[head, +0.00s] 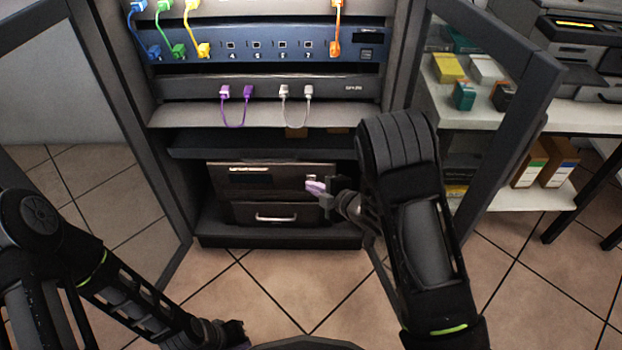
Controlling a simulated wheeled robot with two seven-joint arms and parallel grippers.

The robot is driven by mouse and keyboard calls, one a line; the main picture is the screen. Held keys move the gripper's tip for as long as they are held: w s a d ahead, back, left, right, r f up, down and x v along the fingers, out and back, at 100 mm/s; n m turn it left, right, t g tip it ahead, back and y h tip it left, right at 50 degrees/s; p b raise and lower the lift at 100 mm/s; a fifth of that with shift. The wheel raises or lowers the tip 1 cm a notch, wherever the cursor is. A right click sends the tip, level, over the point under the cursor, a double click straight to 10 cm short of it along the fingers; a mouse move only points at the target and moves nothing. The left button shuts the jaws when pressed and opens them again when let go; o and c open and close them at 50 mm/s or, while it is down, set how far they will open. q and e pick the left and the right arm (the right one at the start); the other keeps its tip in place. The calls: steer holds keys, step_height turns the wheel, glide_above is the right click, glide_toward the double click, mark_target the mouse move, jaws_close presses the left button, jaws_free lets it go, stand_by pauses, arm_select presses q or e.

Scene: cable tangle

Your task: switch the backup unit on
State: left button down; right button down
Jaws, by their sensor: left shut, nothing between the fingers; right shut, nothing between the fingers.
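The backup unit (225,178) appears to be the dark box low in the open rack. Its front has a small dark display at the left and a pale handle (275,217) on the lower panel. A small light-coloured part (312,178) shows at the right of its upper panel, perhaps a switch; it is partly hidden by my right gripper. My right gripper (316,188) is shut, with pale purple tips in front of that part; I cannot tell if they touch. My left gripper (238,335) is shut and low over the floor, well away from the unit.
Above are a blue panel (270,47) with coloured cables and a grey panel (310,88) with purple and white cable loops. Rack doors stand open on both sides; the right one (500,130) is close to my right arm. Shelves with boxes stand beyond. The tiled floor in front is clear.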

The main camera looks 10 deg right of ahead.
steer(key=shift+w+d, duration=0.1)
steer(key=shift+w, duration=0.25)
stand_by(0.6)
steer(key=shift+s, duration=0.15)
steer(key=shift+s+a, duration=0.2)
steer(key=shift+s, duration=0.45)
steer(key=shift+s+a, duration=0.2)
steer(key=shift+s, duration=0.6)
steer(key=shift+s+a, duration=0.2)
steer(key=shift+s, duration=0.65)
steer(key=shift+s+a, duration=0.2)
steer(key=shift+s, duration=0.6)
